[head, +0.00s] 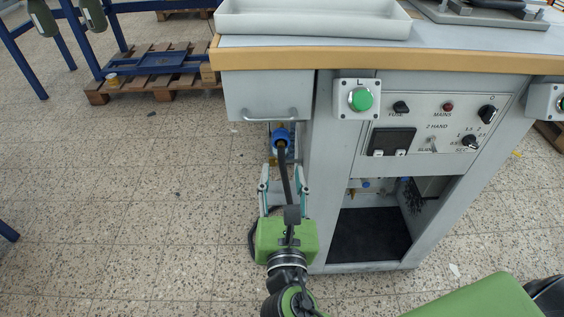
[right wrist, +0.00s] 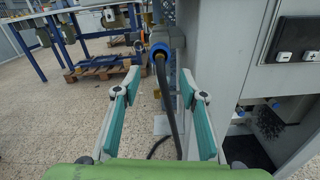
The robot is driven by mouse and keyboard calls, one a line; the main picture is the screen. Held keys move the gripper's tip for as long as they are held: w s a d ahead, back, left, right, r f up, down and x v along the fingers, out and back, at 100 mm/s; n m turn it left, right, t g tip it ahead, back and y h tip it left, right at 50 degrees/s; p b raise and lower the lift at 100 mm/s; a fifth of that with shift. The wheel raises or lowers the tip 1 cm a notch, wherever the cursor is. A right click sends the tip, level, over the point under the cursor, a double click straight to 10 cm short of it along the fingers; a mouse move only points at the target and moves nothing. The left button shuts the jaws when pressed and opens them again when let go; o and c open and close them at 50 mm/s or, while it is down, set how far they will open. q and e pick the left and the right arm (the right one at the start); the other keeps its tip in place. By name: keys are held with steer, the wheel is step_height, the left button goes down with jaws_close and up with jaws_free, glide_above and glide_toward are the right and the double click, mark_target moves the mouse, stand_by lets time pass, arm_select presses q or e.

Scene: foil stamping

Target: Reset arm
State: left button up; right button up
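My right gripper (head: 284,180) is open, with its two teal-padded fingers spread and pointing away from me, at the left side of the grey machine cabinet (head: 322,200). It also shows in the right wrist view (right wrist: 158,95), with a wide gap between the fingers. A black hose (right wrist: 167,100) with a blue fitting (right wrist: 158,50) appears in the gap in that view. Neither finger is closed on it; how far beyond the fingertips it lies, I cannot tell. My left gripper is not in view.
The cabinet carries a green button (head: 360,99), a control panel (head: 430,122) and a wood-edged top with a white tray (head: 312,18). Blue racks and wooden pallets (head: 96,95) stand at the back left. The tiled floor (head: 130,220) on the left is mostly clear.

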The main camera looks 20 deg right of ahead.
steer(key=shift+s, duration=0.35)
